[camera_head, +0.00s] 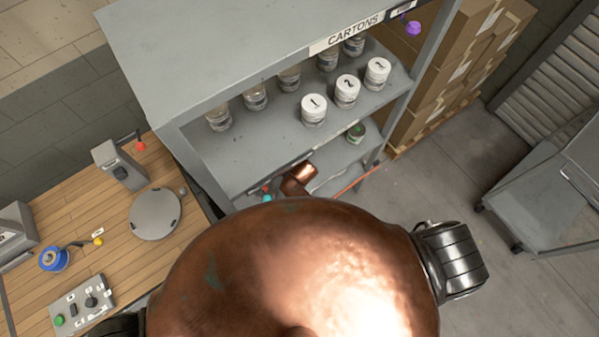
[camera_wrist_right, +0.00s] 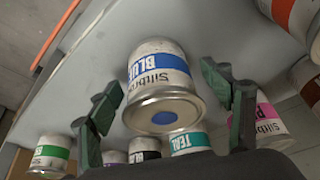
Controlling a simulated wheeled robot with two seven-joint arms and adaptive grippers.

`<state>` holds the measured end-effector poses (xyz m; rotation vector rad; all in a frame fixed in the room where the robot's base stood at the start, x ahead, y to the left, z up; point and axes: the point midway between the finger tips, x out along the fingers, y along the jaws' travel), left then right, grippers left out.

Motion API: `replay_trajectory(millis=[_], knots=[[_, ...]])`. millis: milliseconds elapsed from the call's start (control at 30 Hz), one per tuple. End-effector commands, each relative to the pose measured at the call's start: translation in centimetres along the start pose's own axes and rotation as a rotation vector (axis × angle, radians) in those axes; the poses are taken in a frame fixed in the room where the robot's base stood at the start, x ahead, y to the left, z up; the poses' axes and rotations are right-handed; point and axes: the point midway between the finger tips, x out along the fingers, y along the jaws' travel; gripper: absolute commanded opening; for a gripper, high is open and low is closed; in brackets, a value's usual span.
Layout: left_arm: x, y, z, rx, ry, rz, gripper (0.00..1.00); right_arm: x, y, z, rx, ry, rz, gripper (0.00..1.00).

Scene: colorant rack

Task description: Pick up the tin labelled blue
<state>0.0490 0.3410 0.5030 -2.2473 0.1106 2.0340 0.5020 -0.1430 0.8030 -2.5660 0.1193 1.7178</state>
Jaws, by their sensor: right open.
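The blue tin (camera_wrist_right: 160,80) is in the middle of the right wrist view, its white side carrying a blue band with "BLUE" lettering. Its metal end with a blue dot faces the camera. My right gripper (camera_wrist_right: 165,108) is open, one dark green finger on each side of the tin. Gaps show between the fingers and the tin, so it is not gripped. In the head view the right gripper and the blue tin are hidden by the rack and my copper arm. My left gripper is not in view.
In the right wrist view, neighbouring tins are teal (camera_wrist_right: 190,141), black (camera_wrist_right: 145,150), green (camera_wrist_right: 50,155), pink (camera_wrist_right: 268,122) and orange (camera_wrist_right: 288,14). A wooden bench (camera_head: 110,205) stands left.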

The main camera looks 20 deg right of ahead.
Motion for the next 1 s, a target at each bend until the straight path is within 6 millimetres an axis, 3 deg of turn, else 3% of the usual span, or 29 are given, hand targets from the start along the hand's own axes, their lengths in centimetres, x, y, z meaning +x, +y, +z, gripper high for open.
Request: replay_trajectory(millis=[333,1000], knots=[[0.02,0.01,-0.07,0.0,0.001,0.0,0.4,0.68,-0.01,-0.02,0.001,0.001,0.0,0.71],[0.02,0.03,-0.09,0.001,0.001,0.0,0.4,0.66,-0.02,0.0,0.0,0.001,-0.001,0.25]])
